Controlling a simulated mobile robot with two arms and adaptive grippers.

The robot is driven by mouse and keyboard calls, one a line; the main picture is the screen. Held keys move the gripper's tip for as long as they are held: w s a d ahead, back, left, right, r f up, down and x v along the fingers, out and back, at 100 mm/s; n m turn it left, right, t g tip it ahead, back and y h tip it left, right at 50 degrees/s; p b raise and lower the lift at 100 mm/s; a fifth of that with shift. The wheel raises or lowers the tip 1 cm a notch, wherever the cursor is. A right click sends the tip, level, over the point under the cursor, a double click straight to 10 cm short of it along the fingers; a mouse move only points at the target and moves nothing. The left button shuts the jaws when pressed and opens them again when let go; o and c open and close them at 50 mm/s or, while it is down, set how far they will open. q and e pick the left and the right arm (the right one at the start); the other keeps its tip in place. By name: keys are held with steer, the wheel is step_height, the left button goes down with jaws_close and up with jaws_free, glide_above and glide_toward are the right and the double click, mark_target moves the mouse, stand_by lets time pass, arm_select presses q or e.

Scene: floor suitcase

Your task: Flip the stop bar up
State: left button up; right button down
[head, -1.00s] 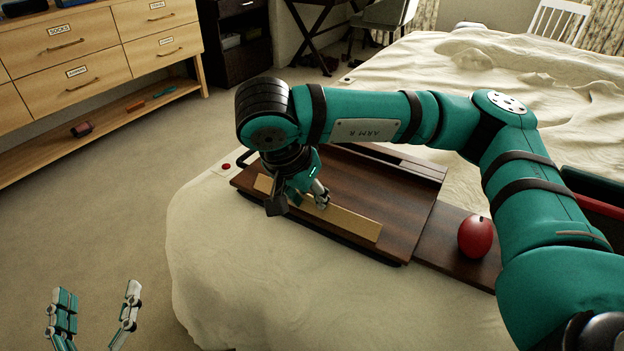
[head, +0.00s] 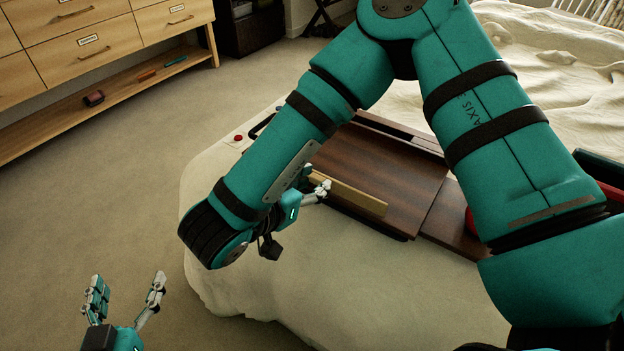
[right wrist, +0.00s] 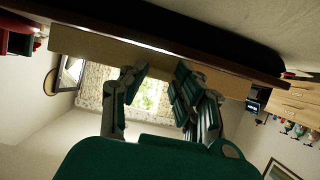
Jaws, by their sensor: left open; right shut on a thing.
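The stop bar (head: 350,197) is a pale tan strip along the near edge of a dark brown wooden board (head: 385,165) on the bed. It looks raised on its edge, its left part hidden by my right arm. My right gripper (head: 315,181) is at the bar's left part, shut on it. In the right wrist view, the bar (right wrist: 85,46) crosses above the fingers (right wrist: 157,72), and the dark board (right wrist: 170,32) is behind it. My left gripper (head: 128,285) is open and empty over the floor at lower left.
A red round object (head: 470,222) is partly hidden behind my right arm, on the board's lower right section. A red button (head: 238,138) is at the far left corner. A wooden drawer unit (head: 95,50) stands at the upper left. The carpet between is clear.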

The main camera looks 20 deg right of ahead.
steer(key=shift+f, duration=0.15)
steer(key=shift+s, duration=0.1)
stand_by(0.3)
steer(key=c, duration=1)
jaws_free()
steer(key=v, duration=1.2)
steer(key=shift+f, duration=0.15)
steer(key=shift+a, duration=0.15)
